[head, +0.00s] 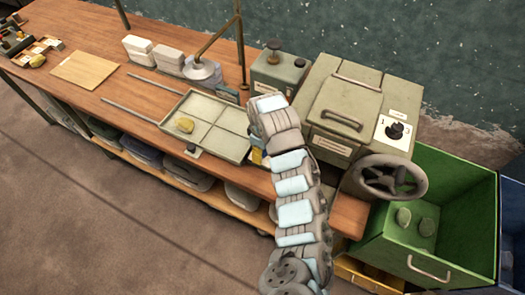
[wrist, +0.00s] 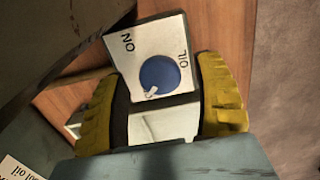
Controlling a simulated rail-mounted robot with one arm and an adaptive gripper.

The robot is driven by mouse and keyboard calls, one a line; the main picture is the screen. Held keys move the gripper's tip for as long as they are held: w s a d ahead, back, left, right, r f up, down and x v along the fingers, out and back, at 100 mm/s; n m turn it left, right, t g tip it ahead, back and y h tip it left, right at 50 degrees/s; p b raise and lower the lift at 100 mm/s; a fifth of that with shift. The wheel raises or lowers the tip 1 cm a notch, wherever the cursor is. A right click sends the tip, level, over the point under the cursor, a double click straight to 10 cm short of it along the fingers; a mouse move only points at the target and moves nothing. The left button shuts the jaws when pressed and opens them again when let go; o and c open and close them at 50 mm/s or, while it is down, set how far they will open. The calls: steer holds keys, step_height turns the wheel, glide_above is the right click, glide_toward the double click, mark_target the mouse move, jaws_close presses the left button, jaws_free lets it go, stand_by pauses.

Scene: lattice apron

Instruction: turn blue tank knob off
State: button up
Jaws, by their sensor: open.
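The blue knob (wrist: 159,75) sits on a white plate (wrist: 141,35) in the wrist view. The plate reads ON at upper left and what looks like OIL at right. A white mark on the knob points to its lower left. My gripper (wrist: 160,88) is open, its yellow fingers on either side of the knob. I cannot tell whether they touch it. In the head view my arm hides the knob; a bit of yellow finger (head: 258,157) shows beside the arm, near the bench's front edge.
A grey-green box (head: 345,95) with a black dial (head: 396,131) and a handwheel (head: 388,177) stands right of my arm. A divided tray (head: 208,120) lies left, a green tank (head: 279,72) behind. A green bin (head: 455,210) stands at right.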

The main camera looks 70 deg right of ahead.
steer(key=shift+r, duration=3.45)
steer(key=shift+w, duration=0.1)
